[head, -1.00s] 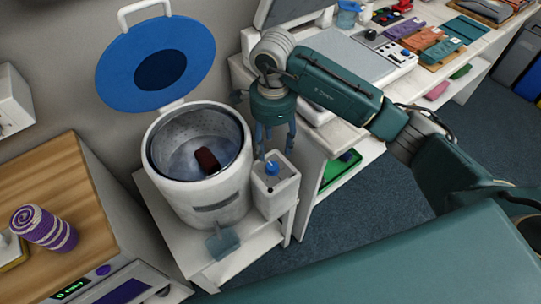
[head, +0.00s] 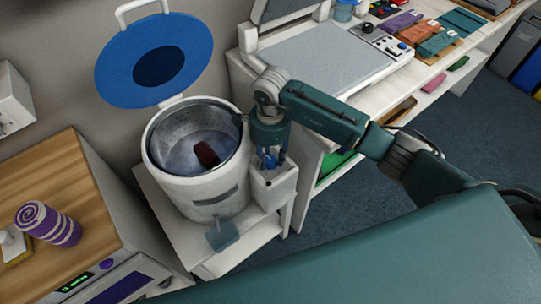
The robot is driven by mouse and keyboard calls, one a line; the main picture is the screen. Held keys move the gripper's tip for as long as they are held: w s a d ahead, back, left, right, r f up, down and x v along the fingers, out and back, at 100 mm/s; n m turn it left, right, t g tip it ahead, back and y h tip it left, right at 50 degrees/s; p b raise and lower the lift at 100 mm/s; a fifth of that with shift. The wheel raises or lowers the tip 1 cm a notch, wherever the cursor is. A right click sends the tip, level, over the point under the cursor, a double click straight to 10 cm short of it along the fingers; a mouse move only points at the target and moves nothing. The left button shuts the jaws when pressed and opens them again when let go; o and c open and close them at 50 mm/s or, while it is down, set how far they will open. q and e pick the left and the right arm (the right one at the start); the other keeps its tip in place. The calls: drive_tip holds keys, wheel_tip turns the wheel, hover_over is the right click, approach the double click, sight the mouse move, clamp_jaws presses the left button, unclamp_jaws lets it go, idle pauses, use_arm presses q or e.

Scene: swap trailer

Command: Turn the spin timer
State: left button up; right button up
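The spin timer is a blue knob (head: 268,160) on top of a small white box (head: 274,188) attached at the right side of a round white spinner tub (head: 202,185). My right gripper (head: 270,160) points down over the box, with its fingers around or right beside the knob. The fingers partly hide the knob, and I cannot tell whether they touch it. A dark red item (head: 207,154) lies inside the metal drum. The blue lid (head: 155,62) stands open behind the tub. My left gripper is not in view.
The tub stands on a white stand (head: 225,250) with a blue-grey spout piece (head: 222,235) in front. A wooden-topped cabinet (head: 60,185) with a purple-and-white roll (head: 48,224) is at left. A white bench with a press (head: 325,65) and several coloured pieces is at right.

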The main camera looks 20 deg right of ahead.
drive_tip(key=c, duration=0.5)
drive_tip(key=shift+m, duration=0.3)
drive_tip(key=shift+c, duration=0.2)
drive_tip(key=shift+m+b, duration=0.4)
drive_tip(key=shift+m, duration=0.1)
drive_tip(key=m+b, duration=0.1)
drive_tip(key=m, duration=0.4)
drive_tip(key=shift+b, duration=0.35)
drive_tip(key=m+b, duration=0.1)
drive_tip(key=m, duration=0.4)
drive_tip(key=shift+m, duration=0.4)
drive_tip(key=m, duration=0.5)
drive_tip(key=shift+b, duration=0.4)
drive_tip(key=m, duration=0.5)
drive_tip(key=shift+r, duration=0.1)
drive_tip(key=m, duration=0.4)
drive_tip(key=shift+m+p, duration=0.3)
drive_tip(key=m+p, duration=0.1)
drive_tip(key=m, duration=0.3)
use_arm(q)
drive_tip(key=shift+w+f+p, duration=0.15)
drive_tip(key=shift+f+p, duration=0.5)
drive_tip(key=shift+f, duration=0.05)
use_arm(e)
drive_tip(key=m, duration=0.4)
drive_tip(key=shift+m, duration=0.3)
